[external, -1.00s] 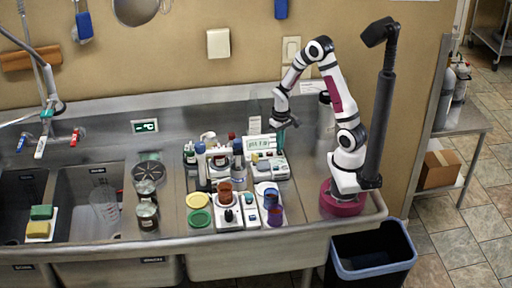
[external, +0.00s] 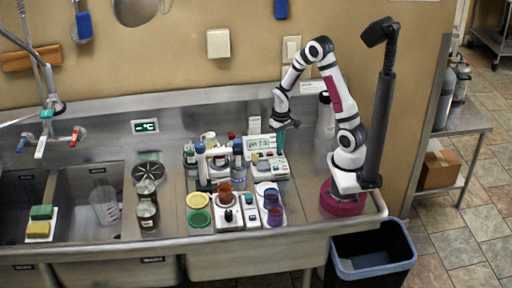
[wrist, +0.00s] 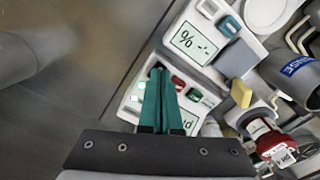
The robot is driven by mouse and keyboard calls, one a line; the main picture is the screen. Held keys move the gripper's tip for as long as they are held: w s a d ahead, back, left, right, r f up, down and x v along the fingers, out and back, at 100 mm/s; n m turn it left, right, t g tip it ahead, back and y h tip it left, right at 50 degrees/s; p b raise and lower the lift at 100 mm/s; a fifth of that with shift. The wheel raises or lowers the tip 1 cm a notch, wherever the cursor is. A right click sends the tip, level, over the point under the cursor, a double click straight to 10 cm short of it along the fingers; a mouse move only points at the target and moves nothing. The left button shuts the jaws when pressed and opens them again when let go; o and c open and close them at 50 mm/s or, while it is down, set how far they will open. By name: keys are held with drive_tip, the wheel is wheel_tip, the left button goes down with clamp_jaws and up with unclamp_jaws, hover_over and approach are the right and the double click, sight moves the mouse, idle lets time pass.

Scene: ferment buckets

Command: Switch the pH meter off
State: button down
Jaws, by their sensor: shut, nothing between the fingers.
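The pH meter is a white box whose display (external: 261,142) reads a pH value, seemingly 7.0, in the external view. In the wrist view its display (wrist: 188,122) is upside down and partly hidden by my fingers. A red button (wrist: 178,83), a teal button (wrist: 194,95) and a pale green lit spot (wrist: 142,86) show on its face. My gripper (wrist: 157,70) is shut and empty, its teal fingertips over the meter's panel beside the red button. I cannot tell whether they touch it. In the external view my gripper (external: 281,148) is at the display's right end.
A similar white meter with a "%" display (wrist: 193,42) stands beside the pH meter. Bottles (external: 238,160), a red-brown cup (external: 225,190) and a purple cup (external: 275,212) crowd the counter nearby. Bare steel (external: 310,170) lies between the meters and my base.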

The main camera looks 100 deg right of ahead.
sight(280, 153)
drive_tip(key=shift+f, duration=0.8)
drive_tip(key=shift+r, duration=3.55)
drive_tip(key=w+a+r+n, duration=0.15)
drive_tip(key=a+r, duration=0.25)
drive_tip(key=a, duration=0.5)
drive_tip(key=a+r+n, duration=0.2)
drive_tip(key=a+r, duration=0.2)
drive_tip(key=a, duration=0.5)
drive_tip(key=s+a+r+n+y, duration=0.1)
drive_tip(key=s+a+r+n, duration=0.1)
drive_tip(key=s+a, duration=0.5)
drive_tip(key=a+n, duration=0.1)
drive_tip(key=a, duration=0.2)
drive_tip(key=shift+a+r+y, duration=0.3)
drive_tip(key=shift+y, duration=0.1)
